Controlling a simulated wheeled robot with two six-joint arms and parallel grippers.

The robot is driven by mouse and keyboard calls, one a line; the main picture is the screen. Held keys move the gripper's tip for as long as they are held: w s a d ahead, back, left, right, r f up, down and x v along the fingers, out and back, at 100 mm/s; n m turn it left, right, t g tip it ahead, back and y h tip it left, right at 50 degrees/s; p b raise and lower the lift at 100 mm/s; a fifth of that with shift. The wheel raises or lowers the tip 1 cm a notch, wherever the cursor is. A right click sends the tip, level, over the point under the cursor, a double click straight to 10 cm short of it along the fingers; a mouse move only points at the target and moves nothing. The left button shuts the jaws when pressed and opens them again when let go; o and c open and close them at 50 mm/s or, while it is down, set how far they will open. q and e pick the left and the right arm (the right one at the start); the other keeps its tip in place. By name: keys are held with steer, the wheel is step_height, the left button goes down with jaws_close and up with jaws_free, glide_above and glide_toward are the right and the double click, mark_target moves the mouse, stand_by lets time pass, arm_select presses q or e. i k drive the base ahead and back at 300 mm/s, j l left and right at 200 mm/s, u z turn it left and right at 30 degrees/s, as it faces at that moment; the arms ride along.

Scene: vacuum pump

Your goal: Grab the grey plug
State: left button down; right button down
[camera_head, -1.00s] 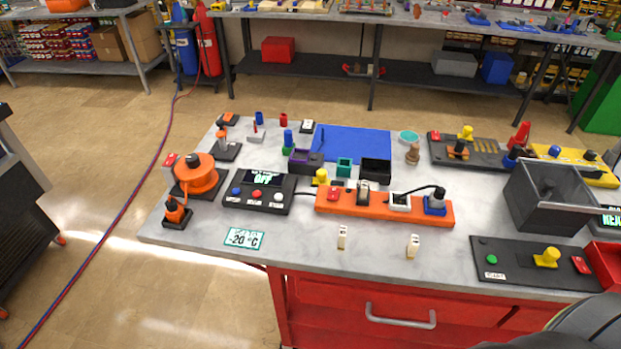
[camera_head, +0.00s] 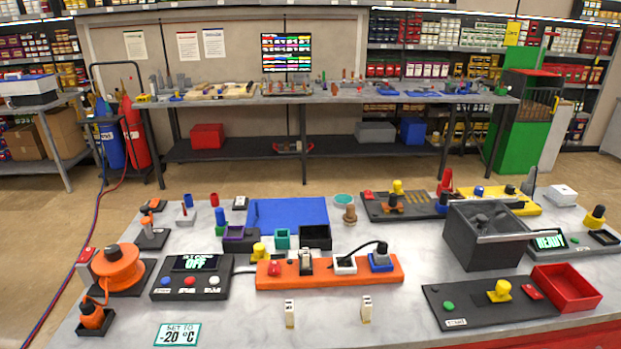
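An orange power strip (camera_head: 328,279) lies in the middle of the near table. A blue plug (camera_head: 380,261) with a black cord sits at the strip's right end. Neither of my grippers shows in this view, and nothing touches the grey plug.
A control box (camera_head: 190,280) reading OFF and an orange reel (camera_head: 118,266) are left. A dark grey bin (camera_head: 487,240) and red tray (camera_head: 567,288) are right. A blue mat (camera_head: 288,213) lies behind.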

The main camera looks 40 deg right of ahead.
mark_target(382, 257)
steer(key=k+z, duration=0.1)
steer(key=z, duration=1.45)
steer(key=l+u, duration=0.1)
steer(key=i+l, duration=0.05)
steer(key=l, duration=0.05)
